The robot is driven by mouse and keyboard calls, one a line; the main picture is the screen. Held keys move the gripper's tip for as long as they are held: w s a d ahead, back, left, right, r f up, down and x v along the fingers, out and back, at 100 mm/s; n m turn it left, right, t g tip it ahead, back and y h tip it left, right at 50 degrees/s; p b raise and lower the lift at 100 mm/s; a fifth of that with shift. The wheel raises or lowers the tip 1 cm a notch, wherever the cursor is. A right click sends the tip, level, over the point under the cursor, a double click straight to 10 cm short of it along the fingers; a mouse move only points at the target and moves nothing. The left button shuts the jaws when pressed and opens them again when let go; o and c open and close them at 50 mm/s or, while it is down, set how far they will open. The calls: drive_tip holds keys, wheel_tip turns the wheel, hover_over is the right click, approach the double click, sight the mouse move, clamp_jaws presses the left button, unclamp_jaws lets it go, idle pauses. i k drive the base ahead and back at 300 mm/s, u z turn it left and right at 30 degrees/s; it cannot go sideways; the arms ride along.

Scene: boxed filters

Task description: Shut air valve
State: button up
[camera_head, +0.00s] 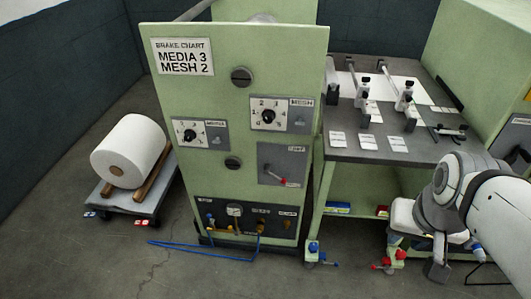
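A green cabinet (237,120) stands left of centre. A dark panel (281,232) at its foot holds a round gauge (235,211), a small blue handle (211,220) at the left and a yellow fitting (261,226) at the right. The panel's labels are too small to read, so I cannot tell which part is the air valve or how it is set. My white and grey arm is at the right, well apart from the cabinet. Its lower end is small and dark against the clutter below the bench. I cannot make out the fingers of my gripper.
A red lever (281,181) sits on a grey plate above the panel. A blue hose (185,247) lies on the floor before the cabinet. Loose blue (313,249) and red (388,261) fittings stand near the bench (385,146). A roll cart (136,202) is at the left.

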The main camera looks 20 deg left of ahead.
sight(209, 216)
drive_tip(key=z, duration=2.15)
drive_tip(key=k, duration=2.45)
drive_tip(key=u, duration=1.35)
drive_tip(key=i, duration=0.95)
drive_tip(key=u, duration=0.05)
